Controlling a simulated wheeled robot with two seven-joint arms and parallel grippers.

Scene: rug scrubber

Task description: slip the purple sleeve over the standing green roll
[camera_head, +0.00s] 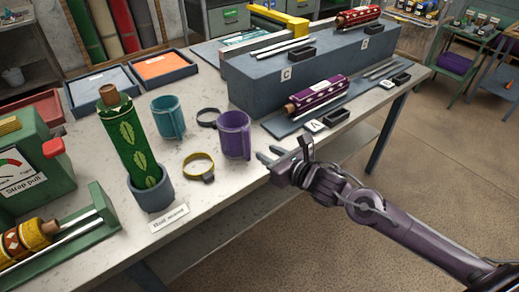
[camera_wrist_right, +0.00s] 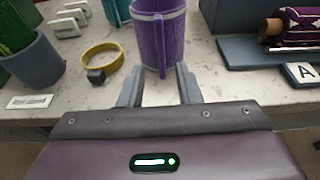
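The purple sleeve (camera_head: 234,136) stands upright on the worktable, an open-topped tube with a ridge down its side. The green roll (camera_head: 132,143), with a leaf pattern and brown core, stands slightly tilted in a blue-grey round holder (camera_head: 152,193) to the left. My right gripper (camera_head: 269,155) is just right of the sleeve. In the right wrist view, its fingers (camera_wrist_right: 158,86) are apart with nothing between them, and the sleeve (camera_wrist_right: 160,40) stands just beyond the tips, ridge facing them. My left gripper is not in view.
A teal sleeve (camera_head: 168,117) stands between roll and purple sleeve. A yellow ring clamp (camera_head: 198,166) and a dark one (camera_head: 208,117) lie nearby. A label card (camera_head: 169,218) lies before the holder. A blue-grey block (camera_head: 300,73) and a purple roll (camera_head: 318,95) are behind and right.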

